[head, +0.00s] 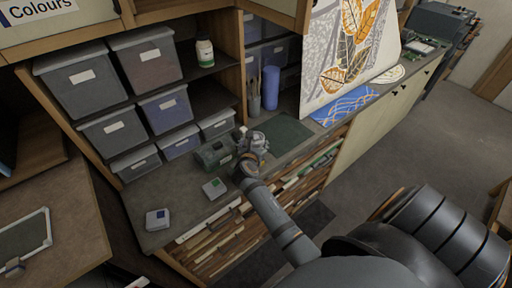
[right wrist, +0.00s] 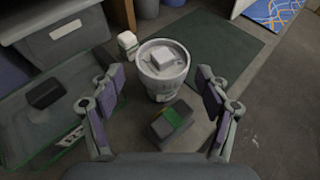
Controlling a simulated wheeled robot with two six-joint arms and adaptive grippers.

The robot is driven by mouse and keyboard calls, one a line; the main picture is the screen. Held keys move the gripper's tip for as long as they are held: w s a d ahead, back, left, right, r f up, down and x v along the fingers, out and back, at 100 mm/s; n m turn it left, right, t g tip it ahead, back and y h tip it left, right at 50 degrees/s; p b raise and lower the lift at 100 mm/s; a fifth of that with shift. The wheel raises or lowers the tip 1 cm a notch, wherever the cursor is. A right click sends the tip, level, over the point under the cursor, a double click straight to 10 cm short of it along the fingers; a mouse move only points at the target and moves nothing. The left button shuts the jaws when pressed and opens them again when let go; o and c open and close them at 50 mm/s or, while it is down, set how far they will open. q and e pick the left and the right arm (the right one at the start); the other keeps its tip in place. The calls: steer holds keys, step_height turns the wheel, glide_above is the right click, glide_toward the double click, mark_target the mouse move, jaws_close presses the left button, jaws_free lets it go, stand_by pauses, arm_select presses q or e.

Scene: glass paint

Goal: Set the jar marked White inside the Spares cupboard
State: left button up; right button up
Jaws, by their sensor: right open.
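My right gripper (head: 246,163) is over the worktop in the head view, with its arm coming from the lower right. In the right wrist view its fingers (right wrist: 158,82) are spread wide and hold nothing. A pale round tub (right wrist: 163,80) with a square piece on top stands between and just beyond the fingertips; it also shows partly in the head view (head: 259,141). I cannot read White on any jar. A white bottle with a green label (head: 204,51) stands on an upper shelf. The Spares cupboard cannot be identified; the only readable sign says Colours (head: 38,9).
A green-edged case (head: 214,154) lies left of the gripper. A small block with a green patch (head: 214,188) and one with a blue patch (head: 158,218) lie on the worktop. A dark green mat (head: 285,132) is beyond. Grey lidded bins (head: 85,80) fill the shelves.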

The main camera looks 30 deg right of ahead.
mark_target(256, 140)
steer(key=shift+w+d+f, duration=0.1)
steer(key=shift+w+d, duration=0.1)
steer(key=shift+w, duration=0.05)
steer(key=b+x, duration=0.1)
steer(key=x, duration=0.2)
steer(key=shift+w+d+f+b, duration=0.1)
steer(key=shift+w+d+b, duration=0.1)
steer(key=shift+d+b, duration=0.2)
steer(key=shift+w+d+f, duration=0.1)
steer(key=shift+w+d, duration=0.2)
steer(key=shift+w, duration=0.1)
steer(key=shift+s+a, duration=0.15)
steer(key=shift+s, duration=0.05)
steer(key=c, duration=1.6)
steer(key=shift+o, duration=0.2)
step_height(256, 140, up, 10)
steer(key=shift+w+r+b, duration=0.1)
steer(key=shift+r+b, duration=0.05)
steer(key=shift+b, duration=0.45)
